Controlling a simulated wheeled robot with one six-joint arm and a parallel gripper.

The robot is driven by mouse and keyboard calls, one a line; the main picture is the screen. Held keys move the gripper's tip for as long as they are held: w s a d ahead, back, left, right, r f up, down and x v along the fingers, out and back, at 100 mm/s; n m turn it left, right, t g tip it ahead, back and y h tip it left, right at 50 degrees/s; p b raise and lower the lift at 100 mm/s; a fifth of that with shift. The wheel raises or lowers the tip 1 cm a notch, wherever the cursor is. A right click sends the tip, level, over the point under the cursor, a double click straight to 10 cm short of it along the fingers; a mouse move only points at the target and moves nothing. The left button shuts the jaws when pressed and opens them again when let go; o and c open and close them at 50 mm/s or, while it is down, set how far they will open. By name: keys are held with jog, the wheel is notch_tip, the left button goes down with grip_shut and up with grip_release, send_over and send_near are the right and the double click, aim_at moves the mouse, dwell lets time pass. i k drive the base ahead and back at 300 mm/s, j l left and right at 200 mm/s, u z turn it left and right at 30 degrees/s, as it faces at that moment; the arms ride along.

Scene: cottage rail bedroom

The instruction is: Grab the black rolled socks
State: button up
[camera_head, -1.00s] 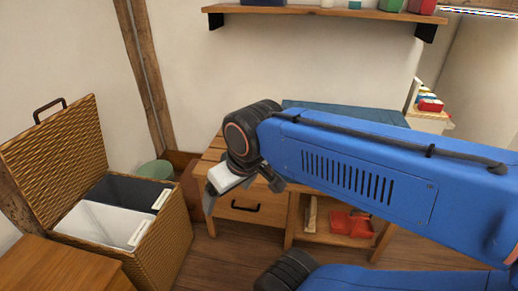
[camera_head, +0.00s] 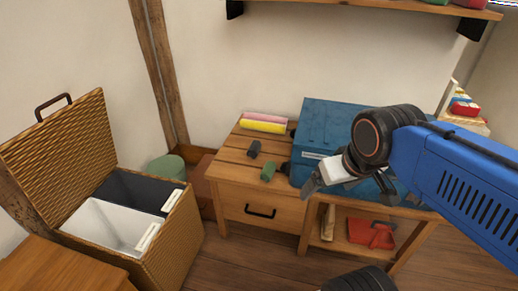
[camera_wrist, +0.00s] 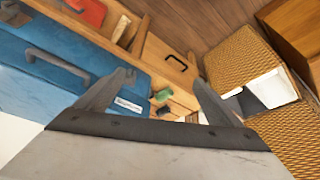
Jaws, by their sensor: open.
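The black rolled socks appear to be the small dark roll (camera_head: 254,148) on the slatted top of the wooden bench (camera_head: 228,172) in the head view. A small dark shape behind the green roll in the wrist view may be the same roll, but I cannot tell surely. A green roll (camera_head: 267,171) lies nearer the bench's front edge; it also shows in the wrist view (camera_wrist: 163,95). My gripper (camera_head: 350,188) is open and empty, right of both rolls, in front of the blue toolbox (camera_head: 322,130). Its spread fingers (camera_wrist: 164,80) also show in the wrist view.
A yellow and pink roll (camera_head: 263,123) lies at the bench's back. An open wicker hamper (camera_head: 172,240) with white and dark liners stands left. A red dustpan (camera_head: 362,232) sits on the lower shelf. A wall shelf (camera_head: 350,8) hangs above.

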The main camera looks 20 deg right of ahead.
aim_at(254, 151)
jog(key=i+j+z, duration=0.65)
jog(key=i+j, duration=0.05)
